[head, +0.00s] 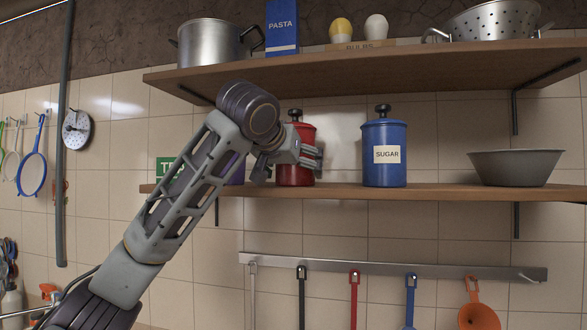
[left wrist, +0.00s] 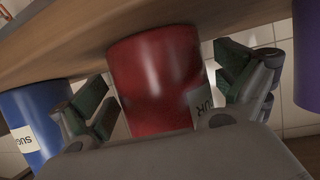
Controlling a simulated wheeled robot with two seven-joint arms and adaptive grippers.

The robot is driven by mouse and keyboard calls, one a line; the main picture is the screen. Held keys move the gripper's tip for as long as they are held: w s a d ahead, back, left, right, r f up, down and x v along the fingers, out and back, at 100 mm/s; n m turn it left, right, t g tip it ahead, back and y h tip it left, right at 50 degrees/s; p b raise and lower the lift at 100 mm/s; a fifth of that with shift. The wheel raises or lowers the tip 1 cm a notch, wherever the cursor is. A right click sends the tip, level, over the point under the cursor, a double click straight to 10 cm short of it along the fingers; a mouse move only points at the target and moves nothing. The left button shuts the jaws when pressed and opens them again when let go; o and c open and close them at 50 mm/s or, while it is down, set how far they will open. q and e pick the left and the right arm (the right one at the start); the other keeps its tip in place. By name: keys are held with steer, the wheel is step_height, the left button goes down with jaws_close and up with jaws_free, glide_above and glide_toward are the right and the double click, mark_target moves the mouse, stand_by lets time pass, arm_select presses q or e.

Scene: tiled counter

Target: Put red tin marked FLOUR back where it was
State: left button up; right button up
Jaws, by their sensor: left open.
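The red tin (head: 296,177) stands upright on the lower shelf, between a purple object and the blue SUGAR tin (head: 384,160). Its black knob shows above my left gripper (head: 292,160), which covers part of its front. In the left wrist view the picture is upside down, and the red tin (left wrist: 155,75) sits between the spread fingers of my left gripper (left wrist: 168,98). The fingers are open, one on each side of it. Part of its label, with the letters "UR", shows near the right finger. My right gripper is not in view.
The lower shelf (head: 340,191) also bears a green box (head: 166,164) at left and a grey bowl (head: 515,167) at right. The upper shelf (head: 400,68) is above, with a pot, a PASTA box and a colander. Utensils hang from a rail (head: 430,268) below.

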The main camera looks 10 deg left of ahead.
arm_select(q)
steer(key=shift+r, duration=0.15)
steer(key=shift+s+r, duration=0.2)
steer(key=shift+s, duration=0.4)
steer(key=b+v, duration=0.2)
steer(key=v, duration=0.8)
steer(key=shift+s+r+b, duration=0.2)
steer(key=shift+s+b, duration=0.1)
steer(key=shift+a+f, duration=0.1)
